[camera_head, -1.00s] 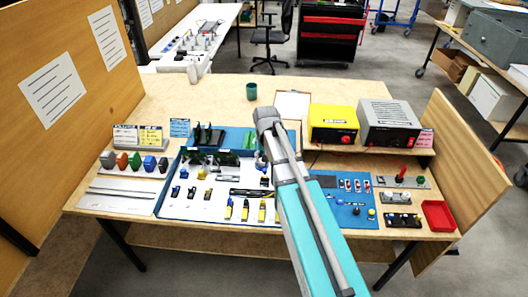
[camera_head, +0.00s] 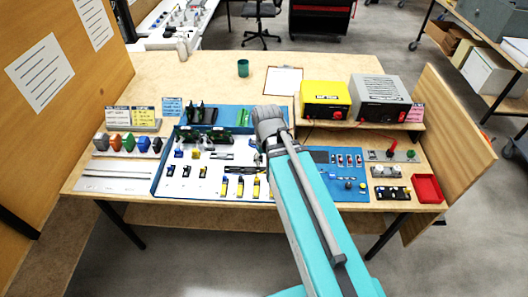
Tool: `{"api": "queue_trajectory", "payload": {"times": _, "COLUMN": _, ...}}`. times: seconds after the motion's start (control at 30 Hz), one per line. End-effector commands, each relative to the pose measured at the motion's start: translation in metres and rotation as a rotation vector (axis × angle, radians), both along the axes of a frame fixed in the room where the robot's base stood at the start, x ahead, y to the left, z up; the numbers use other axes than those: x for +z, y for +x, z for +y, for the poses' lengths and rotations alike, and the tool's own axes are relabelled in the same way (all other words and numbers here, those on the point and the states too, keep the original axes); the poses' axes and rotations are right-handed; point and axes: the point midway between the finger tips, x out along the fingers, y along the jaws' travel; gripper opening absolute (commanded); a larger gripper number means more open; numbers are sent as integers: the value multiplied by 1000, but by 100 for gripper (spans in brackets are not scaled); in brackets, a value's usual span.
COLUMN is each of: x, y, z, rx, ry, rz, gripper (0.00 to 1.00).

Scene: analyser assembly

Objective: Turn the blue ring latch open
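I cannot tell for sure which part is the blue ring latch. A blue round knob (camera_head: 144,145) stands in the row of coloured knobs at the left of the table. A small blue part (camera_head: 178,153) sits on the white panel (camera_head: 172,184) left of my arm. My arm reaches from the bottom of the picture up over the middle of the table. Its wrist is above the right part of the panel, to the right of both blue parts. My gripper is hidden by the wrist and arm, so its fingers do not show.
A yellow box (camera_head: 325,100) and a grey box (camera_head: 380,98) stand on a shelf at the back right. A blue mat (camera_head: 340,187) and a red tray (camera_head: 427,188) lie right of my arm. A green cup (camera_head: 243,68) stands behind.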

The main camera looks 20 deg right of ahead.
Motion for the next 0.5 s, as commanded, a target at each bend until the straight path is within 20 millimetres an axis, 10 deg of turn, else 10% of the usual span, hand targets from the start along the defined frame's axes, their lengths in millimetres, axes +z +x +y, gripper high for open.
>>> {"api": "queue_trajectory", "payload": {"times": 0.5, "x": 3, "y": -16, "z": 1, "rx": 21, "ry": 0, "rz": 0, "gripper": 65}}
